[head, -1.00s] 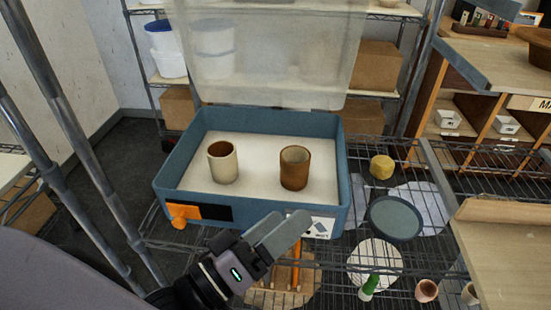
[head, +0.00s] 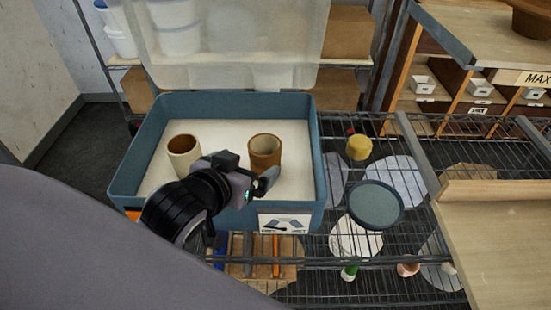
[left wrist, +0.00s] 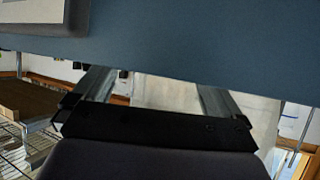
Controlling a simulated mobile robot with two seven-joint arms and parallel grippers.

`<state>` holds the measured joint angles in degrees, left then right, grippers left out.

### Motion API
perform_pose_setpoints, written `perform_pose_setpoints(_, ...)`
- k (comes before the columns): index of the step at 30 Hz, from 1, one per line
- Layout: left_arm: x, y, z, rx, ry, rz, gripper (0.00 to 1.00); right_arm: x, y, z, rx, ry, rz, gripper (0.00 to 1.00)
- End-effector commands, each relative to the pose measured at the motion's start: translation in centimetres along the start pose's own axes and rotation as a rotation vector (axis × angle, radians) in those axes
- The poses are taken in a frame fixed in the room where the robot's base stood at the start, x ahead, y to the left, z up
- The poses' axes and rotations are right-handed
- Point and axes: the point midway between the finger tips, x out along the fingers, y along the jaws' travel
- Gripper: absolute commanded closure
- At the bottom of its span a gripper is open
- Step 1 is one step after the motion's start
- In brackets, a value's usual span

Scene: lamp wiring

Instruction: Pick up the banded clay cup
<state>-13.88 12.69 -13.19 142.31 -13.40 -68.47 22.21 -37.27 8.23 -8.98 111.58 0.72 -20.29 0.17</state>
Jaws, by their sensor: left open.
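Two cups stand upright on the white floor of a blue case. The right one (head: 264,151) is brown clay with a pale inside. The left one (head: 184,154) is cream outside with a brown inside. No clear band shows on either, so I cannot tell which is the banded one. My left gripper (head: 266,181) is open over the case's front part, close in front of the brown cup and overlapping its lower edge; contact cannot be told. In the left wrist view the fingers (left wrist: 155,82) are apart with no cup between them. My right gripper is not in view.
The blue case (head: 318,160) has its translucent lid raised behind. To its right on the wire shelf are a yellow lump (head: 359,147) and a grey-green round dish (head: 376,205). Wooden-handled tools lie in front. A wooden worktop (head: 500,240) stands at the right.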

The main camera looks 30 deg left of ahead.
Motion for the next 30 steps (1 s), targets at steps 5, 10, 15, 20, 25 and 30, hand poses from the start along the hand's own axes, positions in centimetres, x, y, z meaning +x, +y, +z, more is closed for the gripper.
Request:
perform_pose_setpoints(5,1.5,0.1,-0.1,0.000,0.002,0.001,0.01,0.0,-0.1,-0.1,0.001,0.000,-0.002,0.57)
perform_pose_setpoints(10,3.3,0.4,-0.1,-0.001,0.002,0.002,0.01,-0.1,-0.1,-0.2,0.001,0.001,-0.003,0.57)
perform_pose_setpoints(15,5.4,0.5,0.0,-0.001,0.002,0.001,0.01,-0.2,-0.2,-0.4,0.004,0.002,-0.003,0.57)
perform_pose_setpoints(20,6.3,0.6,0.0,-0.002,0.002,0.002,0.01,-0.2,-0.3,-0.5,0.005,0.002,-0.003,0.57)
perform_pose_setpoints(25,6.4,0.6,0.1,-0.003,0.002,0.003,0.01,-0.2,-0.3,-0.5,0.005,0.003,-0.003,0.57)
perform_pose_setpoints(30,6.4,0.6,0.1,-0.003,0.002,0.003,0.33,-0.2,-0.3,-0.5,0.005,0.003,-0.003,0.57)
